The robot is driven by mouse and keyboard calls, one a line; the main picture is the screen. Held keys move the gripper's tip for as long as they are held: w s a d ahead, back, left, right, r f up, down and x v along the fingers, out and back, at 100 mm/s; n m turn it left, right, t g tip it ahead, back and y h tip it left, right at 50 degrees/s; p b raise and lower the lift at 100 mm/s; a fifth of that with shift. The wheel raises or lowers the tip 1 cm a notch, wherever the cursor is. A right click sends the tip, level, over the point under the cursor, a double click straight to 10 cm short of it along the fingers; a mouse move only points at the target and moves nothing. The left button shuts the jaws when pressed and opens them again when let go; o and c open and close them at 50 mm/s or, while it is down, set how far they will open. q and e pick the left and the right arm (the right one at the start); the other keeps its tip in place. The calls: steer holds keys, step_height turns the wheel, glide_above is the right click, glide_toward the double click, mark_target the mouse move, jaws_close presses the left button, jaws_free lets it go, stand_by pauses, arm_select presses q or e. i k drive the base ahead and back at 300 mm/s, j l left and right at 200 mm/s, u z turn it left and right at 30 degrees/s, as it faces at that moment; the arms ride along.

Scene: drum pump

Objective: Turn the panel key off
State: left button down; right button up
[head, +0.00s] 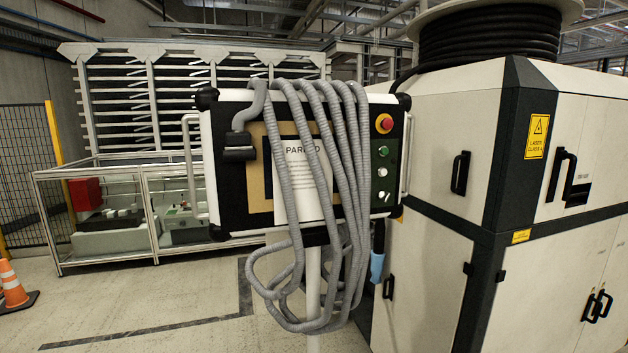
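The control panel (222,165) stands on a white post in the middle of the head view, with black corners and white side handles. Its right strip carries a red emergency button on yellow (384,123), a green button (383,151), a white button (382,172) and a small dark switch (382,196) at the bottom. This switch may be the key, but it is too small to tell its form or position. A grey corrugated hose (310,125) drapes over the panel and hides part of its face. Neither gripper is in view.
A large white and black cabinet (432,150) stands close on the right, with a cable reel (490,35) on top. A framed bench (150,200) is behind on the left. An orange cone (11,285) stands at far left. The floor (150,300) at front left is clear.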

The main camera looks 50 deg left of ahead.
mark_target(383, 195)
steer(key=k+j+u, duration=0.15)
steer(key=j+u, duration=0.25)
steer(key=k+j+u, duration=0.15)
steer(key=u, duration=0.25)
steer(key=j+u, duration=0.8)
